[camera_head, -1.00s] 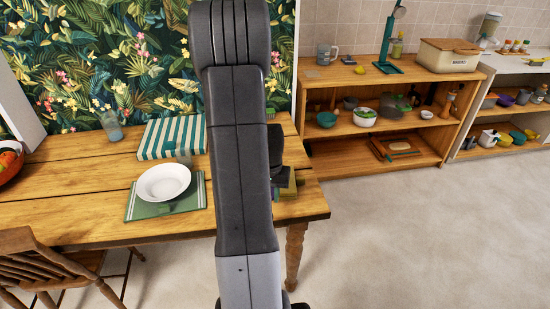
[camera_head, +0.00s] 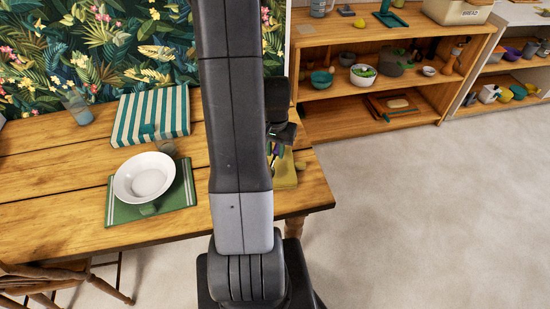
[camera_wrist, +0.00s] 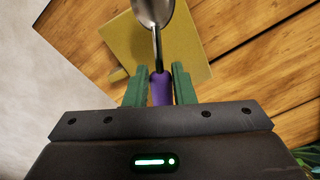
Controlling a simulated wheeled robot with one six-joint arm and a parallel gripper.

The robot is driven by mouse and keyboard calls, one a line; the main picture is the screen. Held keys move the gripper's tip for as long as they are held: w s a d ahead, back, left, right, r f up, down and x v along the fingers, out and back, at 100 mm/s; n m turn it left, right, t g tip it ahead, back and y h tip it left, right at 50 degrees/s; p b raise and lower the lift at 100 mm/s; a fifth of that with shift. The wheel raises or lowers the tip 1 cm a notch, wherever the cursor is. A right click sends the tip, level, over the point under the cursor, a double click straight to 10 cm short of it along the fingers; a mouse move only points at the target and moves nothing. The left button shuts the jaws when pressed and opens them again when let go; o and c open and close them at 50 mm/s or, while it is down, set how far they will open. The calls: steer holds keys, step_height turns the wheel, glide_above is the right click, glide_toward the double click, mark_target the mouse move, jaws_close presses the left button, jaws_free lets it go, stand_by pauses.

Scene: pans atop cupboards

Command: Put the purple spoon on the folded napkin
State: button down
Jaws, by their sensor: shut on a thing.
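The purple spoon (camera_wrist: 160,88) has a purple handle and a metal bowl. My gripper (camera_wrist: 159,68) is shut on its handle, with a green finger on either side. The bowl points away from my gripper. The folded napkin (camera_wrist: 118,42) is yellow and lies on the wooden table, beneath the spoon in the wrist view. The spoon's height over it is hard to tell. In the head view the napkin (camera_head: 289,178) is at the table's right end, partly hidden by my arm, with my gripper over it.
On the table (camera_head: 60,215) a white bowl (camera_head: 145,178) sits on a green placemat (camera_head: 120,213). Open shelves (camera_head: 350,112) are at the back right. The floor right of the table is clear.

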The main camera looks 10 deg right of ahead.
mark_target(275, 154)
steer(key=shift+f, duration=2.35)
steer(key=shift+f, duration=0.15)
steer(key=c, duration=1.2)
jaws_free()
step_height(275, 154, up, 12)
steer(key=shift+r, duration=0.2)
